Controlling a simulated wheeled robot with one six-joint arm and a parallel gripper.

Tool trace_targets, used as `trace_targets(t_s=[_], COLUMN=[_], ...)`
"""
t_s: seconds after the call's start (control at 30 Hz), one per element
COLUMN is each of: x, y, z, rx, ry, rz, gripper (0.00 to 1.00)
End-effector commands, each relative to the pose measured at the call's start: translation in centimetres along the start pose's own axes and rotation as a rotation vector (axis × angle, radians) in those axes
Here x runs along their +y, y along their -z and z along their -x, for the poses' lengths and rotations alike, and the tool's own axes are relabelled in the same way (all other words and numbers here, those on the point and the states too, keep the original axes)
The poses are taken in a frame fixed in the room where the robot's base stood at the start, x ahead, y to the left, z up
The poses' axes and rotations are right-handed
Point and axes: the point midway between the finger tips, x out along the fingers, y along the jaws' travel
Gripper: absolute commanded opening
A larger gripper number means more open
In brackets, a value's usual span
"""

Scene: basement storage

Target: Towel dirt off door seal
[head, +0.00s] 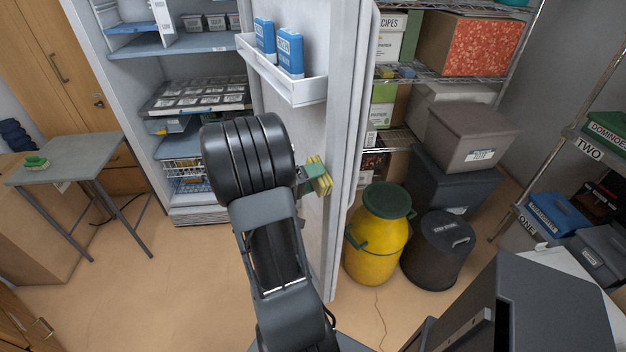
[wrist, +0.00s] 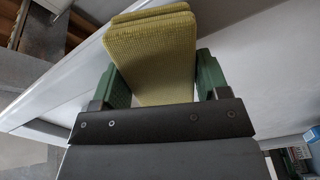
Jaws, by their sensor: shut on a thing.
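A folded yellow towel (wrist: 150,55) is held between the green fingers of my gripper (wrist: 155,85). In the head view the towel (head: 320,176) and my gripper (head: 305,175) are at the inner side of the open fridge door (head: 340,130), near its outer edge. The towel looks close against the door seal (head: 351,150); I cannot tell if it touches. In the wrist view the pale door edge (wrist: 60,75) runs diagonally behind the towel. I cannot make out any dirt on the seal. My arm hides part of the fridge's lower front.
A door shelf (head: 300,90) with blue cartons (head: 290,52) juts out above my gripper. A yellow barrel (head: 377,245) and a dark bin (head: 437,250) stand right of the door. A small grey table (head: 85,150) with a green brush (head: 36,162) is at left. Floor at front left is clear.

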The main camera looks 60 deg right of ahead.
Motion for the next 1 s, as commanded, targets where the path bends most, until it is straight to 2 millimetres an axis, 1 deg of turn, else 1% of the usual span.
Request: trace_targets(t_s=[0.07,0.17,0.5,0.63,0.8,1.0], x=[0.1,0.0,-0.1,-0.1,0.0,0.0], y=[0.1,0.1,0.1,0.1,0.1,0.0], z=[-0.1,0.3,4.1,5.2,6.0,6.1], rx=[0.0,0.002,0.009,0.007,0.004,0.002], ry=[-0.001,-0.001,0.002,0.0,0.001,0.0], rz=[-0.003,-0.004,-0.003,-0.003,-0.002,-0.002], gripper=[0.46,0.46,0.46,0.46,0.46,0.46])
